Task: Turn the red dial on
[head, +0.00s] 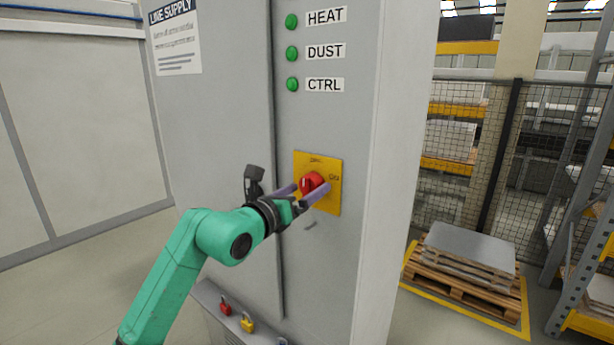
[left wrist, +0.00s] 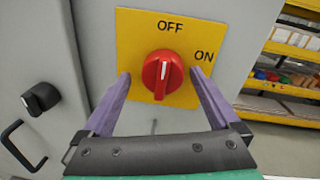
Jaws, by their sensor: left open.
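The red dial (head: 312,182) sits on a yellow plate (head: 331,167) on the front of a grey cabinet. In the left wrist view the red dial (left wrist: 162,75) has a white line on its grip that points up, toward the word OFF on the yellow plate (left wrist: 134,28). The word ON is to the upper right of the dial. My left gripper (head: 311,192) is open, with its purple fingers on either side of the dial. In the left wrist view the left gripper (left wrist: 160,79) shows gaps between both fingers and the dial. My right gripper is not in view.
Green lamps (head: 292,52) labelled HEAT, DUST and CTRL are above the plate. Red and yellow padlocks (head: 247,323) are low on the cabinet. A black knob (left wrist: 41,98) and handle (left wrist: 20,145) are at left in the wrist view. A pallet (head: 465,285) stands right of the cabinet.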

